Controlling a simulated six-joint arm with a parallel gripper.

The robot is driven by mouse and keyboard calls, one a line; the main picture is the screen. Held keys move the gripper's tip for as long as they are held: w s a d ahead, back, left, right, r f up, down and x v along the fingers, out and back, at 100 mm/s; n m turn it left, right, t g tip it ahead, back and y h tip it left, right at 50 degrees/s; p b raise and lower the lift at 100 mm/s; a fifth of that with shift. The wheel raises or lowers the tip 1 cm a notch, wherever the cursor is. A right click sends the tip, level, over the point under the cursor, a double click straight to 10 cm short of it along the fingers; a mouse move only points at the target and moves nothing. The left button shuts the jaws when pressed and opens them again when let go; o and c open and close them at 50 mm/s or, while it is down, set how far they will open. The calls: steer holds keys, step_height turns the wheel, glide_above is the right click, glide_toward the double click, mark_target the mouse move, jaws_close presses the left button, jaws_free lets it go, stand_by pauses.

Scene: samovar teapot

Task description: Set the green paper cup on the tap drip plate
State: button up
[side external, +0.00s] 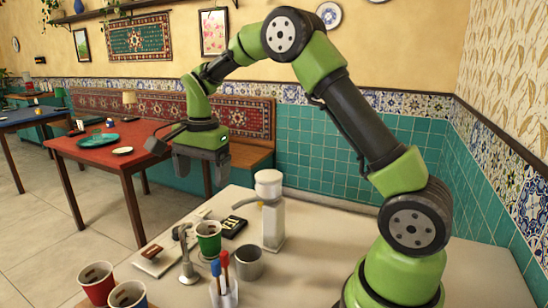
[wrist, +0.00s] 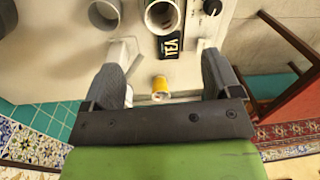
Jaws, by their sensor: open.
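The green paper cup (side external: 208,240) stands upright on the pale table in the side external view, between a small metal tap-like stand (side external: 186,264) and a grey metal cup (side external: 249,263). My gripper (side external: 200,176) is open and empty, high above the table and back from the cup. Its two fingers show wide apart in the wrist view (wrist: 163,82). I cannot clearly make out the drip plate.
A white dispenser (side external: 270,222) with a side spout stands right of the cup. A black TEA box (side external: 233,227) is behind it. Two paper cups (side external: 97,284) are at front left. A red table (side external: 95,148) stands beyond.

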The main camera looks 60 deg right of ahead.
steer(key=s+a+r+n+t, duration=0.2)
steer(key=s+a+r+n, duration=0.1)
steer(key=s+r, duration=0.3)
steer(key=s+a+r+n+t+y, duration=0.1)
steer(key=s+n, duration=0.3)
steer(key=s, duration=0.4)
steer(key=s+a+r+n+t, duration=0.3)
steer(key=s+a+n, duration=0.1)
steer(key=s, duration=0.4)
steer(key=shift+s+a+r+n+y, duration=0.25)
steer(key=shift+s+n+y, duration=0.15)
steer(key=shift+n, duration=0.4)
